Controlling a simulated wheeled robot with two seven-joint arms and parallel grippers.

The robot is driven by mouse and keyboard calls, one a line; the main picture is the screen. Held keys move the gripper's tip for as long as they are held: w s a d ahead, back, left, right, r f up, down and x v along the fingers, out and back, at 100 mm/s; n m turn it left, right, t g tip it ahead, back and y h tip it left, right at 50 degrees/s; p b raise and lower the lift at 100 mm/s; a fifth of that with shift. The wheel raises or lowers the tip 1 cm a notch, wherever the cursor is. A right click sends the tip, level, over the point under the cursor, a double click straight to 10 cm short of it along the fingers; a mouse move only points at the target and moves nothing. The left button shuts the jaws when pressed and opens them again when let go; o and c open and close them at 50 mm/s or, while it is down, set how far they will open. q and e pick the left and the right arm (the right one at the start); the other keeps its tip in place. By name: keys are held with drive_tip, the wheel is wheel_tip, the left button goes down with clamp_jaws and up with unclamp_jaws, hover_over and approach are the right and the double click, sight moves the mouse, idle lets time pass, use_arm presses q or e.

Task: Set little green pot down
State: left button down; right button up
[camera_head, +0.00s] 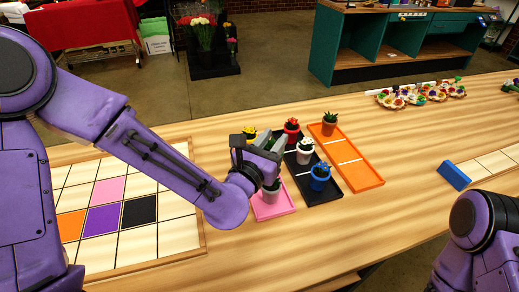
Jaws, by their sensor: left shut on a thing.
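The gripper and wrist hide part of the pot and the tray. My right arm shows at the lower right, but its gripper is out of view.
The black tray (330,192) beside it holds a red pot (291,132), a white pot (305,155) and a blue pot (320,183). A terracotta pot (330,129) stands on the orange tray (366,176). A yellow flower (250,131) shows behind my gripper. A coloured grid board (160,258) lies left.

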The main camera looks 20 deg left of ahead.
use_arm(q)
drive_tip(key=shift+w+a+f+p, duration=0.15)
drive_tip(key=shift+w+a, duration=0.15)
drive_tip(key=shift+a, duration=0.2)
drive_tip(key=shift+w+a+r+p, duration=0.15)
drive_tip(key=shift+w+a, duration=0.15)
drive_tip(key=shift+a, duration=0.15)
drive_tip(key=w+a+f, duration=0.1)
drive_tip(key=f, duration=0.2)
drive_tip(key=w+a+f, duration=0.1)
drive_tip(key=w+f, duration=0.1)
drive_tip(key=f, duration=0.1)
drive_tip(key=w+a+f, duration=0.1)
drive_tip(key=w+f, duration=0.1)
drive_tip(key=f, duration=0.2)
drive_tip(key=shift+w+a+f+p, duration=0.1)
drive_tip(key=shift+a+p, duration=0.25)
drive_tip(key=shift+w+d+f, duration=0.1)
drive_tip(key=shift+w+f, duration=0.2)
drive_tip(key=shift+w, duration=0.05)
drive_tip(key=shift+s+f, duration=0.15)
drive_tip(key=shift+s, duration=0.05)
drive_tip(key=c, duration=0.8)
unclamp_jaws()
use_arm(e)
drive_tip(key=shift+s+r, duration=0.15)
drive_tip(key=shift+r, duration=0.65)
